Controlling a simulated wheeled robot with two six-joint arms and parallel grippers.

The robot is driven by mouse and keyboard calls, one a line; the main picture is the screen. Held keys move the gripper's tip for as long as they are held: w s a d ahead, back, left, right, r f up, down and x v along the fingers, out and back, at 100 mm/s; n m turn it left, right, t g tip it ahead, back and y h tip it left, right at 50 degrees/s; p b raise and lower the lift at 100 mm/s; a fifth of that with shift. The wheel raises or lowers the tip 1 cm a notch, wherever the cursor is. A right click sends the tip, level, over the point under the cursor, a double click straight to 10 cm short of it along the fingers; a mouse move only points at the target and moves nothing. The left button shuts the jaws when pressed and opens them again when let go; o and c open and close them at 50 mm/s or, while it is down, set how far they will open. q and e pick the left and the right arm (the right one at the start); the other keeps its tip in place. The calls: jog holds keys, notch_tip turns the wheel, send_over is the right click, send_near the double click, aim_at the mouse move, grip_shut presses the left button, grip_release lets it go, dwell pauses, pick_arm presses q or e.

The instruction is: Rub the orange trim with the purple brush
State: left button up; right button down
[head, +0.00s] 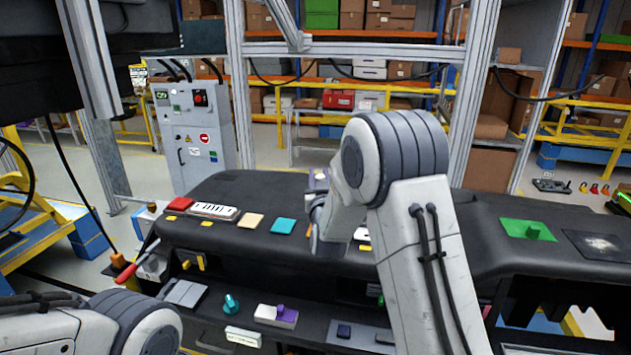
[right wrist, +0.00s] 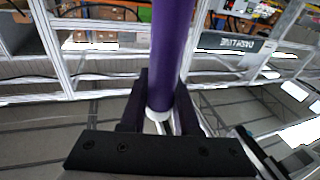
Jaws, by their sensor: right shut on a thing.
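A purple rod (right wrist: 172,50), which looks like the brush's handle, rises between the fingers of my right gripper (right wrist: 160,115) in the right wrist view. The gripper is shut on it. A white collar shows at the rod's lower end; no bristles can be made out. In the head view my right arm reaches over the black dashboard (head: 400,285), and the wrist hides most of its gripper. I cannot clearly pick out the orange trim; part of the dashboard is hidden behind my arm. My left gripper is out of view; only a left arm link shows.
The dashboard top bears a red pad (head: 180,203), a white slotted piece (head: 213,211), a cream pad (head: 250,220), a teal pad (head: 283,226) and a green block (head: 527,229).

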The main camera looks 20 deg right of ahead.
notch_tip(320, 180, up, 8)
jog(key=p, duration=0.3)
jog(key=shift+a, duration=0.3)
jog(key=shift+s, duration=0.1)
dwell(0.7)
